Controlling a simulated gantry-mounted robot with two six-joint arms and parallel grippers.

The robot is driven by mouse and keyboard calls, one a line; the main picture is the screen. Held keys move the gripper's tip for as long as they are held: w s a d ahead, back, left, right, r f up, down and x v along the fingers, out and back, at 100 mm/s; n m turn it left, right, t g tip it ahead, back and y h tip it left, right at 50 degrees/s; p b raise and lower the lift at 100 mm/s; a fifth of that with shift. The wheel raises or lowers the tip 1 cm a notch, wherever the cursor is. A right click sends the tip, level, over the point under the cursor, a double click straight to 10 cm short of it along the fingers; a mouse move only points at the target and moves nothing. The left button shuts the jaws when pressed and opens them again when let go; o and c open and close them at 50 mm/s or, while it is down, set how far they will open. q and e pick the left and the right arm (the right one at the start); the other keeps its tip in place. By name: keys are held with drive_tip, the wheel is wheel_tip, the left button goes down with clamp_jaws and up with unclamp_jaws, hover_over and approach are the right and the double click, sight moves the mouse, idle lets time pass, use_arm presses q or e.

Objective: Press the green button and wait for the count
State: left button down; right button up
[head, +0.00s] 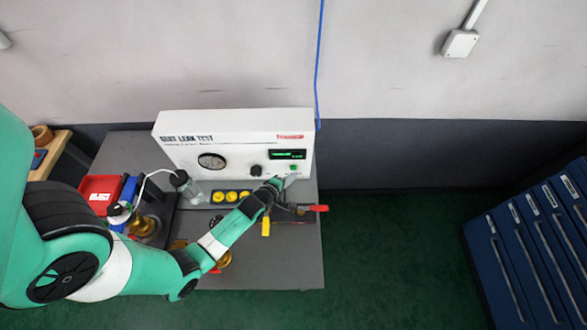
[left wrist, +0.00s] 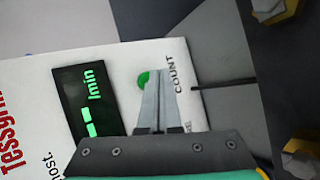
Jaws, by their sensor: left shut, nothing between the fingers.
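The green button (head: 294,167) is on the front of the white leak test box (head: 180,127), below its small green display (head: 288,155). In the left wrist view the green button (left wrist: 143,79) is partly hidden behind the fingers, beside the printed word COUNT. My left gripper (head: 286,181) is shut and empty, with its tips at the box's front just below the button. The shut fingertips (left wrist: 157,74) overlap the button's edge in the wrist view; I cannot tell whether they touch it. The lit display (left wrist: 84,100) shows partly, with "min" readable. My right gripper is not in view.
On the grey bench (head: 270,270) are a red bin (head: 99,189), a clear bottle (head: 188,188), yellow round parts (head: 231,196) and a red-handled tool (head: 317,208). Blue drawers (head: 520,250) stand at the right. Green floor between them is clear.

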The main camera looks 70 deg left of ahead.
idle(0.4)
use_arm(q)
drive_tip(key=shift+w+a, duration=0.15)
drive_tip(key=shift+a, duration=0.25)
drive_tip(key=shift+w+a, duration=0.15)
drive_tip(key=shift+a, duration=0.25)
idle(0.5)
drive_tip(key=shift+d, duration=0.15)
drive_tip(key=shift+s+d, duration=0.3)
drive_tip(key=shift+d, duration=0.35)
drive_tip(key=shift+s+d+b, duration=0.2)
drive_tip(key=shift+s+d, duration=0.1)
drive_tip(key=shift+d, duration=0.5)
drive_tip(key=shift+s+d+b, duration=0.25)
drive_tip(key=shift+d, duration=0.5)
drive_tip(key=shift+s+d+b, duration=0.2)
drive_tip(key=shift+s+d, duration=0.1)
drive_tip(key=shift+d, duration=0.5)
